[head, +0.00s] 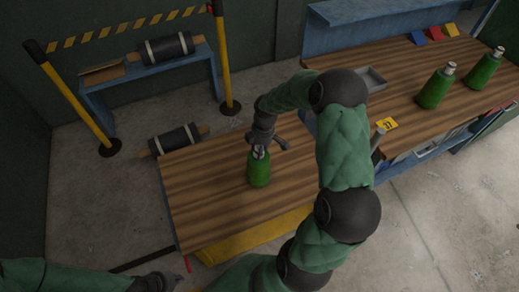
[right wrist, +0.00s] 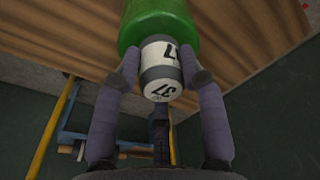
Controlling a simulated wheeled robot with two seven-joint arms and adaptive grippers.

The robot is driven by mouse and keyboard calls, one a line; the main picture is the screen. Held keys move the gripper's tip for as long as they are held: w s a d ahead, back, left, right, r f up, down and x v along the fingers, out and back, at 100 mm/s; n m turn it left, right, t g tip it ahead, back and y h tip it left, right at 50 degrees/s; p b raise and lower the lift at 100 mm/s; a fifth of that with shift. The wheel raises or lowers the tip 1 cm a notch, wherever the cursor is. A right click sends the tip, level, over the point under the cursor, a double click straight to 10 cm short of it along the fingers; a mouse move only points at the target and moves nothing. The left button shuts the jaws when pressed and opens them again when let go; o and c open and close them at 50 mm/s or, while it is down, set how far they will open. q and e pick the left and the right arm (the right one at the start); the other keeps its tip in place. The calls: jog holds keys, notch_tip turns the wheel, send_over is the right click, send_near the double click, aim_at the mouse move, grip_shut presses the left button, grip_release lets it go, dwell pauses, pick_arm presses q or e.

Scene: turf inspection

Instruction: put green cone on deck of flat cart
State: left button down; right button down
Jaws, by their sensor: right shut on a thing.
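A green cone (head: 259,173) with a pale numbered neck stands roughly upright at the wooden deck of the flat cart (head: 200,195), near its middle. I cannot tell whether its base touches the boards. My right gripper (head: 261,150) is shut on the cone's neck from above. In the right wrist view, its two fingers (right wrist: 160,75) press on both sides of the white neck, and the green body (right wrist: 158,22) lies beyond. Two more green cones (head: 436,88) (head: 485,68) stand on the wooden workbench (head: 400,60). My left gripper (head: 160,283) is at the bottom left, partly cut off, off the deck.
A grey tray (head: 372,79), a yellow number card (head: 387,124) and coloured wedges (head: 434,33) are on the bench. Black rollers (head: 167,48) (head: 175,140) and a yellow-post barrier (head: 75,95) stand behind the cart. The deck left of the cone is clear.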

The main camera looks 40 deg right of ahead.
jog(key=c, duration=0.7)
grip_release()
